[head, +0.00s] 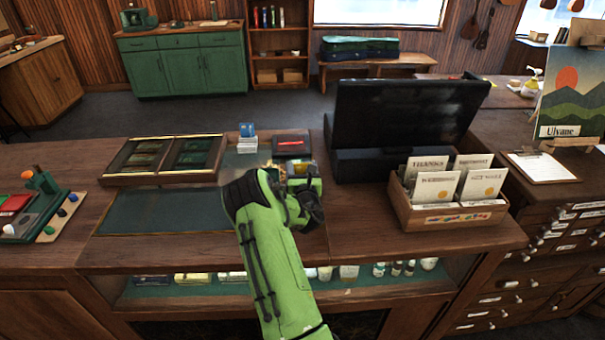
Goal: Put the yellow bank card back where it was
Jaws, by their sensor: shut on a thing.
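My green arm reaches over the shop counter, and my gripper (292,176) is at its far end, low over the counter near the middle. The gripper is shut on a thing. A small yellow patch (304,167) shows just beyond it and looks like part of the yellow bank card. My arm hides most of the jaws and the card's outline. A small black tray or pad (292,145) with a red item on it lies just behind the gripper. A stack of white and blue cards (247,138) stands to its left.
A black monitor or till (400,115) stands right of the gripper, with a wooden box of packets (450,215) before it. A wooden display case (165,158) and a dark green mat (165,211) lie left. The front counter strip is clear.

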